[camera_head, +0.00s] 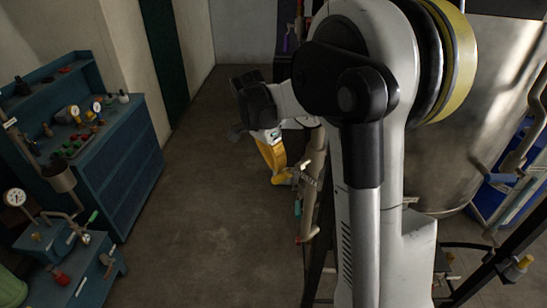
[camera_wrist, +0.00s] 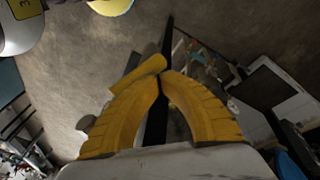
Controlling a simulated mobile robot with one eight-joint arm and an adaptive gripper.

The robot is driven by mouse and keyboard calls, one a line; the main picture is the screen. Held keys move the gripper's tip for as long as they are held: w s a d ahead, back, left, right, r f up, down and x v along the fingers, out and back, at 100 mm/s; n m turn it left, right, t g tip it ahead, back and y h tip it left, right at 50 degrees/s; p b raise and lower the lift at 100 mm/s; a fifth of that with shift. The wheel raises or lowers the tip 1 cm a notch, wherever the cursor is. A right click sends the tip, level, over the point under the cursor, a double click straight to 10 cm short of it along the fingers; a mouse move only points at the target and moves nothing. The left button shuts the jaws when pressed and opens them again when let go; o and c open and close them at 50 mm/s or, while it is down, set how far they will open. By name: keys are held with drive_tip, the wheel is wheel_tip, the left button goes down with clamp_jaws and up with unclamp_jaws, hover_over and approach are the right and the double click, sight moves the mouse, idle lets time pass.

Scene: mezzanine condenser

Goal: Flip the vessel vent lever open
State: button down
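The large steel vessel (camera_head: 445,160) stands at the right in the head view, partly hidden behind my arm. My gripper (camera_head: 284,180) has yellow fingers and points down beside a slim upright pipe (camera_head: 315,155) with small fittings. Small valve parts with red and blue ends (camera_head: 300,208) sit just below my gripper. I cannot tell which part, if any, is the vent lever; contact is unclear.
A blue workbench (camera_head: 125,150) with gauges and small fittings stands at the left. A lower blue bench (camera_head: 75,265) with a gauge is in front of it. The concrete floor (camera_head: 215,210) between is clear. Pipes and a dark frame crowd the right side.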

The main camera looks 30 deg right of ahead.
sight(283, 178)
drive_tip(key=s+f+b, duration=0.1)
drive_tip(key=f+b, duration=0.1)
drive_tip(key=s+f+b, duration=0.1)
drive_tip(key=shift+s+d, duration=0.25)
drive_tip(key=shift+s, duration=0.05)
drive_tip(key=shift+s+d+f+b, duration=0.1)
drive_tip(key=shift+s+f+b, duration=0.25)
drive_tip(key=shift+s, duration=0.3)
drive_tip(key=shift+s+d+f+b, duration=0.1)
drive_tip(key=shift+s+f+b, duration=0.2)
drive_tip(key=shift+s, duration=0.3)
drive_tip(key=shift+s, duration=0.1)
